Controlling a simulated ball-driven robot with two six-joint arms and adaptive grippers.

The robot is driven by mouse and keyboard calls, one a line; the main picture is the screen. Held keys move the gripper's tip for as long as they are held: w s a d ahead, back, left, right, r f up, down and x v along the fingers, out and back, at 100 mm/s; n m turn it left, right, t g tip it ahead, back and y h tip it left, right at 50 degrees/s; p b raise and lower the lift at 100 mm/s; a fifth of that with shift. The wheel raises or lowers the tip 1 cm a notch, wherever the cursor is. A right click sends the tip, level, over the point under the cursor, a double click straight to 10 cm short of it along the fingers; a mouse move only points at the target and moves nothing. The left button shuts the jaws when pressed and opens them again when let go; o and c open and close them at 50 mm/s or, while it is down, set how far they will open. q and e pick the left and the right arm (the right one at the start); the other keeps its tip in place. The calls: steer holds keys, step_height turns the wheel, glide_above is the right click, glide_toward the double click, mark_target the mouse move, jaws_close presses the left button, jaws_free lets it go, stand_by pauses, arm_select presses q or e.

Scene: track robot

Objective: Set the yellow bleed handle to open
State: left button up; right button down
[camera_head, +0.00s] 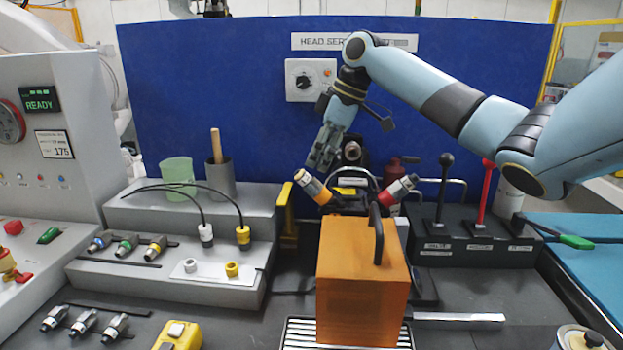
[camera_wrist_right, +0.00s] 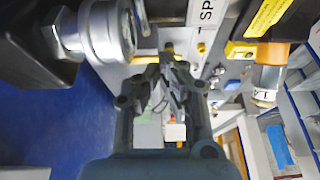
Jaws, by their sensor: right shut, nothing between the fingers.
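A yellow upright piece (camera_head: 287,215), which may be the bleed handle, stands left of the orange block, partly hidden by the parts around it. I cannot tell its setting. My right gripper (camera_head: 319,163) reaches down from the upper right in front of the blue panel. It is shut and empty, above the orange-collared connector (camera_head: 314,187) and beside the dark central fixture. In the right wrist view the fingers (camera_wrist_right: 171,75) are together, with a small yellow part (camera_wrist_right: 169,48) beyond their tips. I cannot tell whether they touch anything. My left gripper is not in view.
An orange block (camera_head: 345,280) with a black handle stands in front of the fixture. A red connector (camera_head: 397,190) is to its upper right. Black and red levers (camera_head: 484,190) stand on a dark box at right. A grey stepped stand (camera_head: 150,285) holds connectors at left.

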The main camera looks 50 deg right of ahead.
mark_target(285, 193)
steer(key=p+x, duration=0.1)
steer(key=x, duration=0.7)
steer(key=shift+a+f, duration=0.25)
steer(key=shift+f, duration=0.05)
steer(key=shift+w+d, duration=0.1)
